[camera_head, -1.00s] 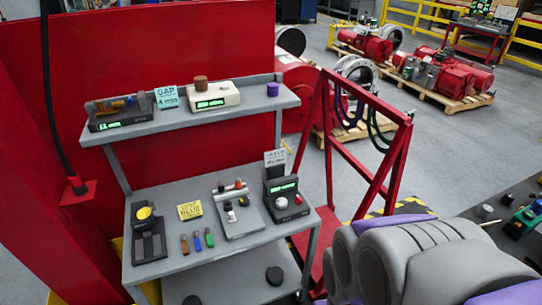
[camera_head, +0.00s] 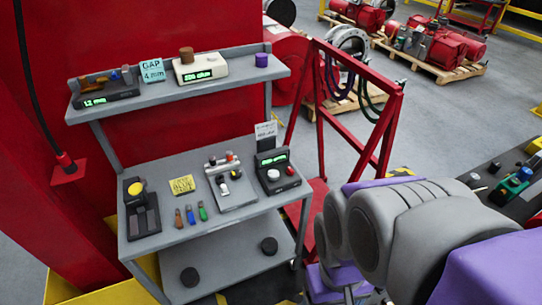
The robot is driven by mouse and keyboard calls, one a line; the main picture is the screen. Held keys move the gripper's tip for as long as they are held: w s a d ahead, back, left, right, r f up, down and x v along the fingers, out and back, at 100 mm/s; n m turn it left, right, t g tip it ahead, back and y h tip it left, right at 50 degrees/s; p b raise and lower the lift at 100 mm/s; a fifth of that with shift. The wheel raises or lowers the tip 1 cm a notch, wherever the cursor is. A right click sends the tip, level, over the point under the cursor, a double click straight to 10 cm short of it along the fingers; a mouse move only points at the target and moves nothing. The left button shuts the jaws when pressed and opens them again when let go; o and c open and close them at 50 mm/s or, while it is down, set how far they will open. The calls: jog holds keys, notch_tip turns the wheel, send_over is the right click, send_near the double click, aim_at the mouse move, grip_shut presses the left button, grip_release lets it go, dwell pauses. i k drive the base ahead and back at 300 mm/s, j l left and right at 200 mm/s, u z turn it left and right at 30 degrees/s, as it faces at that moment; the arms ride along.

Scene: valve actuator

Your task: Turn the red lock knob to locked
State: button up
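A dark device with a green display (camera_head: 274,160) stands at the right of the cart's middle shelf. It carries a white round knob (camera_head: 273,175) and a small red knob (camera_head: 290,170). A grey panel (camera_head: 238,196) left of it has another small red knob (camera_head: 229,156) and black and white knobs. I cannot tell which red knob is the lock, nor its setting. My grey and purple arm fills the lower right, apart from the cart. My gripper's fingers do not show.
The grey cart's middle shelf (camera_head: 150,245) also holds a yellow-knobbed device (camera_head: 139,205), a yellow note (camera_head: 181,186) and several small coloured items. The upper shelf (camera_head: 170,99) holds two display devices. A red frame (camera_head: 345,100) stands right of the cart.

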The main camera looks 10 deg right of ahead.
aim_at(289, 171)
jog(key=i+j+z, duration=0.55)
jog(key=j+z, duration=0.15)
jog(key=j, duration=0.2)
